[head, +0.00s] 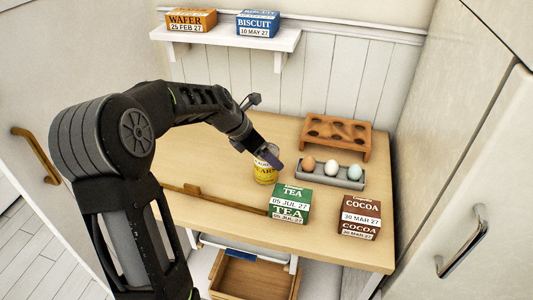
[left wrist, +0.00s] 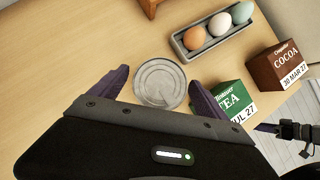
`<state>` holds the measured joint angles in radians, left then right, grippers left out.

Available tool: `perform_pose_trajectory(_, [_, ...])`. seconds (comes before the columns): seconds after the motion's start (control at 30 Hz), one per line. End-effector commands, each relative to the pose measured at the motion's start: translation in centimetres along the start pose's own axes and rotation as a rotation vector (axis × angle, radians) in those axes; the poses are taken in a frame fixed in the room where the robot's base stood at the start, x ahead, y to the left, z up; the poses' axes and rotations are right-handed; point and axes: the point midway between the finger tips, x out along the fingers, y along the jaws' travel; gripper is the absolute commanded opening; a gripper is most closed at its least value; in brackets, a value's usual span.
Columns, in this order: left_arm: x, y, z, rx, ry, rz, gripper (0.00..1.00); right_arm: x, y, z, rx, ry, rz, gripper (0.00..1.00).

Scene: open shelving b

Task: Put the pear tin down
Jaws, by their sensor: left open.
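The pear tin (head: 264,172) has a yellow label and stands upright on the wooden counter (head: 220,158). In the left wrist view I look down on the grey ringed lid of the tin (left wrist: 160,83). My left gripper (head: 266,155) is at the top of the tin, and its fingers (left wrist: 158,86) stand open on either side of it. A gap shows on both sides of the lid. In the head view the gripper hides part of the tin's upper side.
Close right of the tin stands a green tea box (head: 290,203), then a brown cocoa box (head: 360,217). Behind them are a grey egg tray (head: 345,183) with three eggs and a wooden rack (head: 337,133).

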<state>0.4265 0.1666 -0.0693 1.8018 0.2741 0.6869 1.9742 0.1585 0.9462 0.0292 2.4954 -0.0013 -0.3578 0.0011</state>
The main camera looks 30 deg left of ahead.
Motion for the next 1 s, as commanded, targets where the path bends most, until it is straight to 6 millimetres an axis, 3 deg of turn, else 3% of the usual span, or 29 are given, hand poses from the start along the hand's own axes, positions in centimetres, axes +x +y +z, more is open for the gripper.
perform_pose_trajectory(0.6, [-10.7,0.0,0.0,0.001,-0.001,0.001,0.86,-0.4,-0.1,0.0,0.0,0.0,0.0,0.36])
perform_pose_trajectory(1.0, [-11.5,0.0,0.0,0.0,0.0,-0.001,0.86,-0.4,-0.1,0.0,0.0,0.0,0.0,0.36])
